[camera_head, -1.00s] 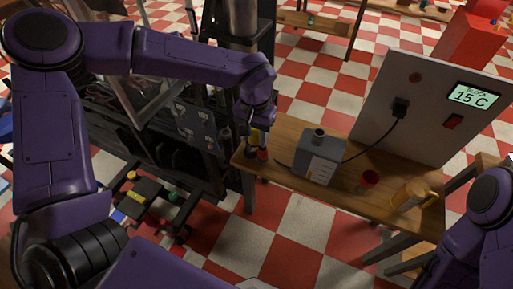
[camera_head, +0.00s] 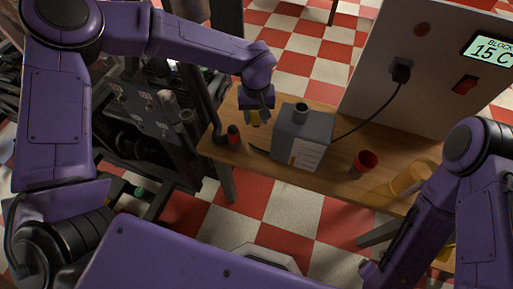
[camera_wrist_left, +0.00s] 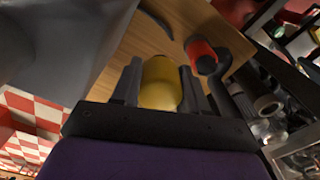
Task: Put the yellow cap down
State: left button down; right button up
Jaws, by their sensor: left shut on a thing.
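My left gripper (camera_head: 257,119) is shut on the yellow cap (camera_head: 255,118), just left of the grey box with a round neck on the wooden bench. In the left wrist view the yellow cap (camera_wrist_left: 160,84) sits between the two dark fingers (camera_wrist_left: 160,95), with the bench top behind it. Whether the cap touches the bench is hard to tell. My right arm comes in at the right, but its gripper is out of view.
The grey box (camera_head: 303,137) stands right beside the left gripper. A small red and black item (camera_head: 233,134) stands at the bench's left end. A red cup (camera_head: 364,162) and yellow mug (camera_head: 409,178) stand to the right. A panel reading 15 C (camera_head: 425,75) rises behind.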

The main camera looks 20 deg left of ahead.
pick_arm(q)
jog(key=f, duration=1)
jog(key=shift+w+f, duration=0.2)
jog(key=shift+w, duration=0.35)
jog(key=shift+f, duration=0.15)
jog(key=c, duration=0.6)
grip_release()
notch_tip(320, 180, up, 12)
jog(key=shift+r+p, duration=0.2)
jog(key=shift+p, duration=0.2)
